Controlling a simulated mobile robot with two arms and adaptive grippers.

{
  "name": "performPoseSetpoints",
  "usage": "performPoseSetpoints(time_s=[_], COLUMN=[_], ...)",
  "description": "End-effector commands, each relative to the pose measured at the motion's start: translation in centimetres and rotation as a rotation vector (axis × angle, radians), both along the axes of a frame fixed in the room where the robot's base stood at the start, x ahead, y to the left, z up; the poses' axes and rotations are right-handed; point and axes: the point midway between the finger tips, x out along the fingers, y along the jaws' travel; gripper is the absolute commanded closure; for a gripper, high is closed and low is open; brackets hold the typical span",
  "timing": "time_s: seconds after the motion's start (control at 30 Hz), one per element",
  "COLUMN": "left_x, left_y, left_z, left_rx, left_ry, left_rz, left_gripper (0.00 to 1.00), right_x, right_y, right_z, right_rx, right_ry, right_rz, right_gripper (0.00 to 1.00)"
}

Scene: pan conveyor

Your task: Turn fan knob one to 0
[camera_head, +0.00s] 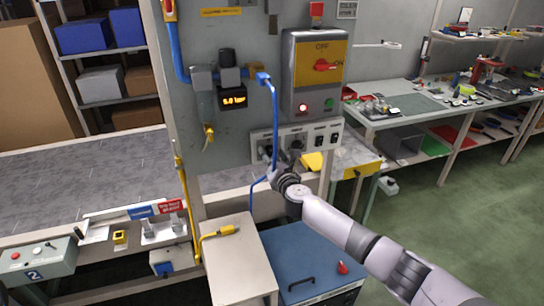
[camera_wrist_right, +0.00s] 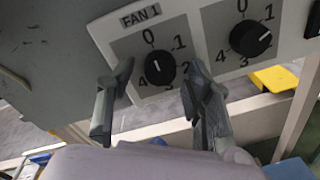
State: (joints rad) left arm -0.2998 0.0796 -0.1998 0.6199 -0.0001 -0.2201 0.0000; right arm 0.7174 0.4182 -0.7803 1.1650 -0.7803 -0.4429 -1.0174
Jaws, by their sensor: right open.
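The fan 1 knob (camera_wrist_right: 159,68) is a round black dial on a grey plate labelled FAN 1, with numbers 0 to 4 around it. A small pale mark shows on it, but its exact setting is hard to read. My right gripper (camera_wrist_right: 158,88) is open, one finger to the left of the knob and one to the right; contact with it cannot be made out. In the head view my right gripper (camera_head: 280,172) is at the lower left of the white knob panel (camera_head: 318,129) and partly hides it. My left gripper is not in view.
A second black knob (camera_wrist_right: 250,38) sits right of fan 1, close to my right finger. Above the panel is a grey switch box (camera_head: 300,75) with a red OFF/ON handle. A blue cabinet (camera_head: 300,255) stands below.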

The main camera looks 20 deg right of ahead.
Motion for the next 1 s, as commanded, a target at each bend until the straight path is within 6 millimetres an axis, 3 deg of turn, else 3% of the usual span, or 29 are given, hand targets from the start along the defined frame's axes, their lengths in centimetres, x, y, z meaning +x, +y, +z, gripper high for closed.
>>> performPoseSetpoints(time_s=[0.37,0.8,1.0], left_x=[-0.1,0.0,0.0], left_y=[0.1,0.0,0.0], left_z=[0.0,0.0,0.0], left_rx=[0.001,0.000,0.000], left_ry=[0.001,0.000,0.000], left_rz=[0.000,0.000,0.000], left_gripper=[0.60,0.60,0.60], right_x=[-1.1,-8.6,-11.1], right_y=[-0.1,0.0,-0.1], right_z=[0.1,0.4,0.5], right_rx=[0.001,0.000,0.000], right_ry=[-0.003,0.001,0.001], right_rz=[0.001,0.003,0.001], right_gripper=[0.53,0.53,0.53])
